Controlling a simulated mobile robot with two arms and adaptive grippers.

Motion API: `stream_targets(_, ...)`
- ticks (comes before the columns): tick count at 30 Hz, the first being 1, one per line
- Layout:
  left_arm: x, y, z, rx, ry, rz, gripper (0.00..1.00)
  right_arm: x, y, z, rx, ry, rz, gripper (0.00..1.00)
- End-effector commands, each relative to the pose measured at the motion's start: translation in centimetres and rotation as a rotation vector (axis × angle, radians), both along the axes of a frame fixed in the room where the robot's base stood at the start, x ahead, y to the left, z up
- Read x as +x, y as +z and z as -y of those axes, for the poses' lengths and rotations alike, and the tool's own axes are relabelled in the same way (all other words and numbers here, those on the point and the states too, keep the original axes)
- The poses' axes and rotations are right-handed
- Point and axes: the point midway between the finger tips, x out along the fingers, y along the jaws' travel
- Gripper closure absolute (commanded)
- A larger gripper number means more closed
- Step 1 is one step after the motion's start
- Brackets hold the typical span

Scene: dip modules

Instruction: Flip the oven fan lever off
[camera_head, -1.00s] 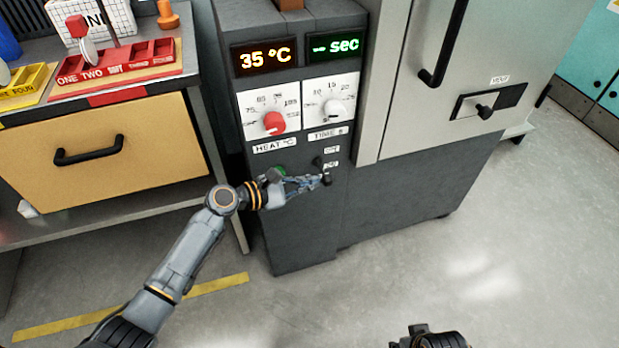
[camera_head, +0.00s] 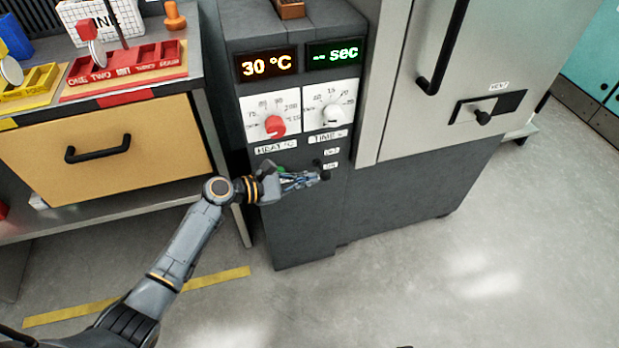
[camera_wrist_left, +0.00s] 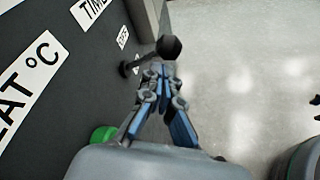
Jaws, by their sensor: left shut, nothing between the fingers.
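The fan lever is a black rod with a ball knob (camera_head: 325,175) on the dark front of the oven's control column (camera_head: 300,225), beside small white labels. In the left wrist view its ball (camera_wrist_left: 168,46) stands out from the panel just beyond my fingertips. My left gripper (camera_head: 312,180) is shut with nothing in it, its tips at or just under the knob. I cannot tell whether they touch it. The wrist view shows the closed blue-padded fingers (camera_wrist_left: 157,78) close together. My right gripper is not in view.
A green button (camera_wrist_left: 103,135) sits close beside the left hand. Above are the red heat knob (camera_head: 275,126), the white time knob (camera_head: 332,114) and displays reading 30 °C and "-- sec". A drawer bench (camera_head: 110,150) stands left. The floor in front is clear.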

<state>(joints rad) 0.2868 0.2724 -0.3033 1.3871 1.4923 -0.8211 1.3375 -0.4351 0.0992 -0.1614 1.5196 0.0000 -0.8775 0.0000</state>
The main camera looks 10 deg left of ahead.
Motion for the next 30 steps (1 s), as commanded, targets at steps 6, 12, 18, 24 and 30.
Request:
stream_targets(6,-2.1,1.0,-3.4,0.005,0.003,-0.001,1.0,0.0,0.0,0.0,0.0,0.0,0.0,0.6)
stream_targets(12,-4.3,2.2,-6.7,0.006,0.002,-0.002,1.0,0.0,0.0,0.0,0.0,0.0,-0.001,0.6)
stream_targets(18,-5.5,3.0,-8.7,0.004,0.002,-0.002,1.0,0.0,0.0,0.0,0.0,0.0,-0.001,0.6)
stream_targets(24,-5.9,3.2,-9.2,0.004,0.002,-0.002,1.0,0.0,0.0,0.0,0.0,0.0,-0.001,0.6)
stream_targets(30,-5.8,3.2,-9.2,0.003,0.002,-0.001,1.0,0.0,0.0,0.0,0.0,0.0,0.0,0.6)
